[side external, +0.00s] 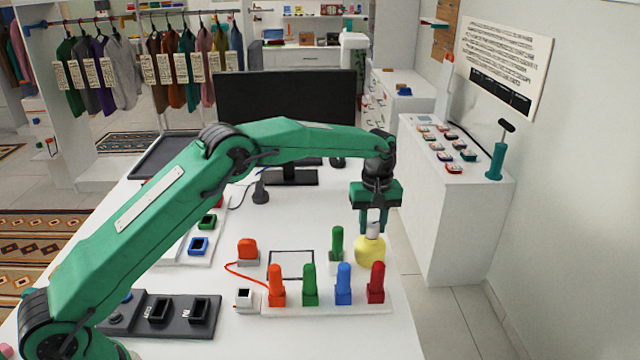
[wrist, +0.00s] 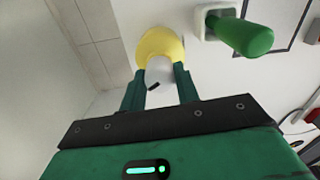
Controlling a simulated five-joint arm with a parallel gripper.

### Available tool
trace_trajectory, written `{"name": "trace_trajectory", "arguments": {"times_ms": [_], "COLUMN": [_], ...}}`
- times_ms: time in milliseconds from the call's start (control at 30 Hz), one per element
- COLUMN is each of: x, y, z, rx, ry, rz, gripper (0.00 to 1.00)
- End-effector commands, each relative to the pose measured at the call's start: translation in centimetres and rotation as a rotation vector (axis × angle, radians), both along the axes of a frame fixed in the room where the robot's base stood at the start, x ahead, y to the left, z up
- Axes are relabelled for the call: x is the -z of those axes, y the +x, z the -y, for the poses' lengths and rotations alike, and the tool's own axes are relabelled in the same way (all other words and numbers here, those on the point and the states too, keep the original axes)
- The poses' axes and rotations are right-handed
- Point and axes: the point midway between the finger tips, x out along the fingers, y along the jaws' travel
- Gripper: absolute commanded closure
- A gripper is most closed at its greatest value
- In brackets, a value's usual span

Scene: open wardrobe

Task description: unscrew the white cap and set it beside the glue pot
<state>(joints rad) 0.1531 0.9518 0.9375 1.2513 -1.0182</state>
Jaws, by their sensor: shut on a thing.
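The glue pot (side external: 369,251) is yellow and rounded and stands upright on the white table near its right edge. The white cap (side external: 373,230) is at the top of the pot. My gripper (side external: 373,222) points straight down over the pot, with its fingers shut on the cap from both sides. In the wrist view the cap (wrist: 158,72) sits between the two green fingers (wrist: 159,88), with the yellow pot (wrist: 158,44) just beyond it. A small dark mark shows on the cap. I cannot tell whether the cap is still seated on the pot's neck.
A green peg in a white base (side external: 336,244) stands close to the left of the pot. A white strip (side external: 325,306) with several coloured pegs lies in front. A black monitor (side external: 285,98) stands behind. Bare table shows right of the pot, up to the edge.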

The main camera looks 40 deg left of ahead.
Motion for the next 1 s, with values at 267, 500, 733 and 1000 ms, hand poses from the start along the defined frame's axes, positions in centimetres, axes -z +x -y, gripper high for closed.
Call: {"name": "trace_trajectory", "arguments": {"times_ms": [267, 500, 733, 1000], "x": [0.0, 0.0, 0.0, 0.0], "y": [0.01, 0.0, 0.01, 0.0], "z": [0.02, 0.01, 0.01, 0.0], "rx": [0.001, 0.002, 0.002, 0.067], "ry": [0.0, 0.0, 0.0, 0.0], "rz": [0.0, 0.0, 0.0, 0.0], "gripper": [0.51, 0.44, 0.47, 0.47]}}
